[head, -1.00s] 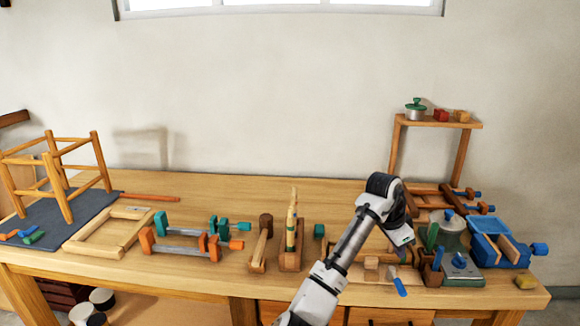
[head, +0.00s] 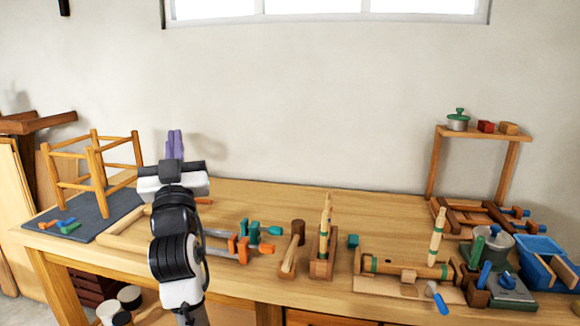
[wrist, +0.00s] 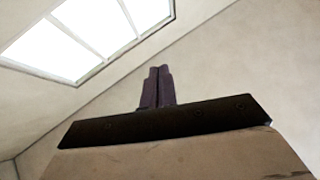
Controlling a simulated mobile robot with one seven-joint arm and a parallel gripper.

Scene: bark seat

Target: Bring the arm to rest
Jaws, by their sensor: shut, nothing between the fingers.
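My gripper (head: 175,145) is raised in the left part of the head view, with its purple fingers pointing up against the wall. The fingers lie side by side with nothing between them. In the wrist view the shut fingers (wrist: 157,87) stand in front of bare wall and a window. My arm covers part of the bench and part of the orange clamps behind it.
The wooden workbench (head: 225,189) carries a stool frame (head: 95,160) on a dark mat (head: 118,204) at left. Orange clamps (head: 238,250), a mallet (head: 292,250), a blue box (head: 540,248) and a small shelf (head: 485,132) stand farther right. The air above the bench is clear.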

